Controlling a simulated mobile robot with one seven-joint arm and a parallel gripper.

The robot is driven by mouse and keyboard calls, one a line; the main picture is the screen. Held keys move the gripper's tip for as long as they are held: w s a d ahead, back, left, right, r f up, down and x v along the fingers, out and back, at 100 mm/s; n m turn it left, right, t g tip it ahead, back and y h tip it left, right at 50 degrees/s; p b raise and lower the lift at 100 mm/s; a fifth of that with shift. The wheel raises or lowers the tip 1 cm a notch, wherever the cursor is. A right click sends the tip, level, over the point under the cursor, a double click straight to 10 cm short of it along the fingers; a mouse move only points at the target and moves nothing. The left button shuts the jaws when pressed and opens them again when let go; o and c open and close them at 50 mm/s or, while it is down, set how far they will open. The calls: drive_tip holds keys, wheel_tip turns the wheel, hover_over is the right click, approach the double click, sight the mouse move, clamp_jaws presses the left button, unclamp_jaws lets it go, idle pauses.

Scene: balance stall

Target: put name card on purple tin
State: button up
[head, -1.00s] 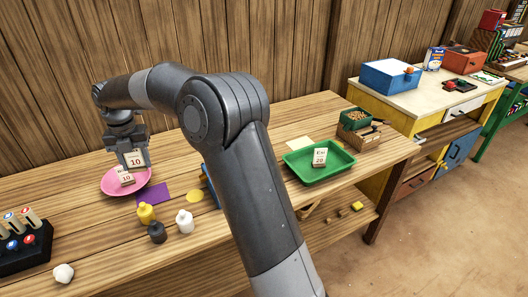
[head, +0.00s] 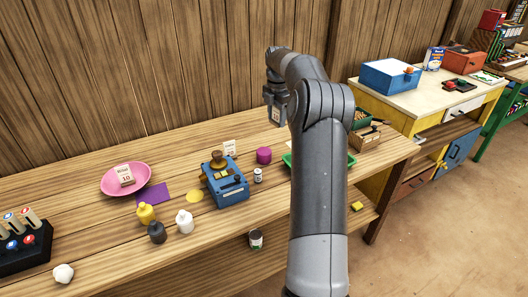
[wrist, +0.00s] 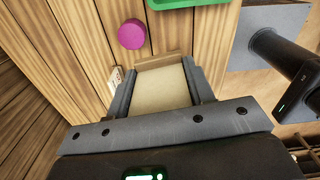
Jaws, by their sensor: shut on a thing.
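The purple tin (head: 264,155) stands on the wooden table right of the blue box-shaped device; it also shows in the wrist view (wrist: 132,34). A small white card (head: 230,147) with markings stands behind the blue device, near the wall. It is partly seen in the wrist view (wrist: 117,78). The block's pale face fills the space between the fingers. A similar block marked 10 (head: 126,178) lies on the pink plate (head: 108,186).
The blue device (head: 228,192) with a brown knob stands left of the tin, and a small white jar (head: 257,175) stands in front of the tin. A green tray (head: 351,160) is mostly hidden behind my arm. Small bottles (head: 185,222) stand at the front left.

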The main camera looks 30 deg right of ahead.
drive_tip(key=s+d+m, duration=0.2)
drive_tip(key=d, duration=0.4)
hover_over(264, 151)
wheel_tip(264, 151, down, 12)
drive_tip(key=shift+w+f, duration=0.1)
drive_tip(key=shift+f, duration=1.95)
drive_tip(key=shift+f, duration=0.1)
drive_tip(key=o, duration=1)
drive_tip(key=shift+c, duration=0.2)
